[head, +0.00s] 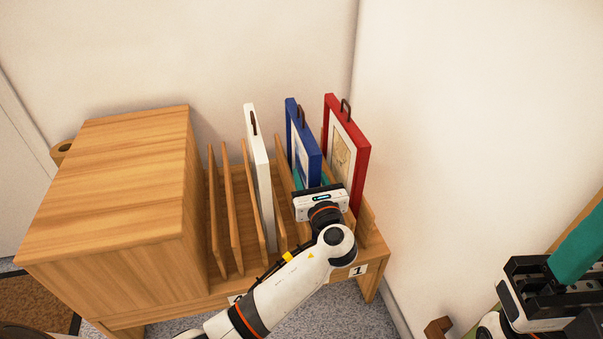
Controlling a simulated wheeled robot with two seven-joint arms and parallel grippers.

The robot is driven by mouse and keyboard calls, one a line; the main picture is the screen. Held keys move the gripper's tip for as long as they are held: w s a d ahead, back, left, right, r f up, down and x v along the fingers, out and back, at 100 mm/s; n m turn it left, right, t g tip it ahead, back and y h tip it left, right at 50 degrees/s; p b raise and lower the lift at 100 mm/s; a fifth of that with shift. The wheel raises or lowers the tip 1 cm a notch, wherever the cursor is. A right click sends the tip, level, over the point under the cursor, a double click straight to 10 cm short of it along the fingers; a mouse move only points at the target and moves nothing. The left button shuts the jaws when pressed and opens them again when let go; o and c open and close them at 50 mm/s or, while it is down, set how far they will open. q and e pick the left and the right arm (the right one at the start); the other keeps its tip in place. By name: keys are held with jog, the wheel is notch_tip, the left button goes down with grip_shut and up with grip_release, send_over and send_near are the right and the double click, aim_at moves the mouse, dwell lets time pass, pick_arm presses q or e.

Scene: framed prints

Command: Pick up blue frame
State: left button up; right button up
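The blue frame (313,164) stands upright in a slot of the wooden rack, between the white frame (258,155) and the red frame (360,170). A dark hanger loop is on its top. My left gripper (311,182) is at the lower front edge of the blue frame, with a bit of teal finger showing on each side of that edge. The gripper body hides the frame's lower part, and I cannot tell whether the fingers touch it. My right gripper (580,250) is at the right edge, away from the rack, partly cut off.
The wooden rack (228,215) has several thin dividers, with empty slots left of the white frame. A wooden cabinet (130,180) adjoins it on the left. Walls stand close behind and to the right.

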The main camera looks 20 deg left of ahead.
pick_arm(q)
grip_shut()
dwell(1.1)
